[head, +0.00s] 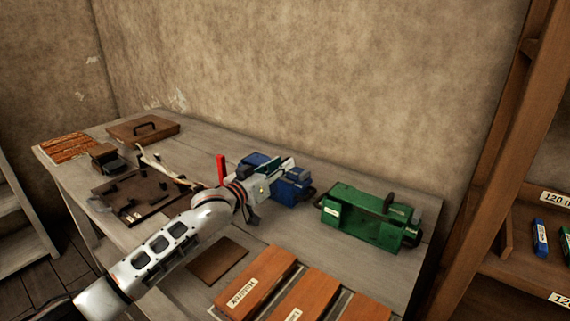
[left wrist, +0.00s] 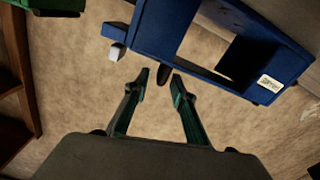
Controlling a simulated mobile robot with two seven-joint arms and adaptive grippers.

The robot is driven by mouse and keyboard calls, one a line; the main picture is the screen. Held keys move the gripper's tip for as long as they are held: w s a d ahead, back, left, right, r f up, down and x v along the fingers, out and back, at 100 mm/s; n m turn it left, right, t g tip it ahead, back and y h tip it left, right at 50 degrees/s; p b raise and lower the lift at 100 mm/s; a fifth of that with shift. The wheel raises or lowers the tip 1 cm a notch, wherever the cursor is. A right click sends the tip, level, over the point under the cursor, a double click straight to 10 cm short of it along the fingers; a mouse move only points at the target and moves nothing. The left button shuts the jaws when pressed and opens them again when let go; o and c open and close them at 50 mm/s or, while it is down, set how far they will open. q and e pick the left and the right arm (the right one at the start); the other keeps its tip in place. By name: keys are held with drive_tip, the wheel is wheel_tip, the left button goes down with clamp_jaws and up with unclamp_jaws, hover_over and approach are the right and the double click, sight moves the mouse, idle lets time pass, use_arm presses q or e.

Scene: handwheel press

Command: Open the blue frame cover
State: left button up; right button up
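The blue frame (head: 290,188) stands at the back middle of the table, partly hidden behind my left gripper. In the left wrist view the blue frame (left wrist: 160,40) fills the upper right, with a rectangular opening and a small white label. A dark rounded knob or handle (left wrist: 162,77) sticks out from its edge. My left gripper (left wrist: 160,77) has its fingers apart, with the dark knob showing between the tips; I cannot tell whether they touch it. In the head view my left gripper (head: 277,172) is at the frame's front. My right gripper is not in view.
A green box-like unit (head: 362,217) stands right of the blue frame. A red upright piece (head: 221,169) is beside my left wrist. Wooden blocks (head: 256,283) lie in front, a dark tray (head: 130,203) and lidded box (head: 143,128) at left. A shelf (head: 525,240) stands at right.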

use_arm(q)
drive_tip(key=shift+w+d+f, duration=0.1)
drive_tip(key=shift+w+d, duration=0.2)
drive_tip(key=shift+w, duration=0.2)
drive_tip(key=shift+w+d, duration=0.25)
drive_tip(key=shift+w, duration=0.2)
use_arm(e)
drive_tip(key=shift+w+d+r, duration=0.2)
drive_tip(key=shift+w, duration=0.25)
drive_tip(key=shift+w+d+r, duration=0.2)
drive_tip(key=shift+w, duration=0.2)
use_arm(q)
clamp_jaws()
drive_tip(key=r, duration=0.1)
drive_tip(key=r+n+p, duration=0.1)
drive_tip(key=r+p, duration=0.1)
drive_tip(key=shift+w+a, duration=0.2)
drive_tip(key=shift+a, duration=0.05)
drive_tip(key=shift+a+r+n+p, duration=0.1)
drive_tip(key=shift+r+n+p, duration=0.2)
drive_tip(key=shift+r+n, duration=0.15)
drive_tip(key=shift+w+a+r+n, duration=0.1)
drive_tip(key=shift+w+a+n, duration=0.05)
drive_tip(key=shift+n, duration=0.2)
drive_tip(key=shift+f, duration=0.2)
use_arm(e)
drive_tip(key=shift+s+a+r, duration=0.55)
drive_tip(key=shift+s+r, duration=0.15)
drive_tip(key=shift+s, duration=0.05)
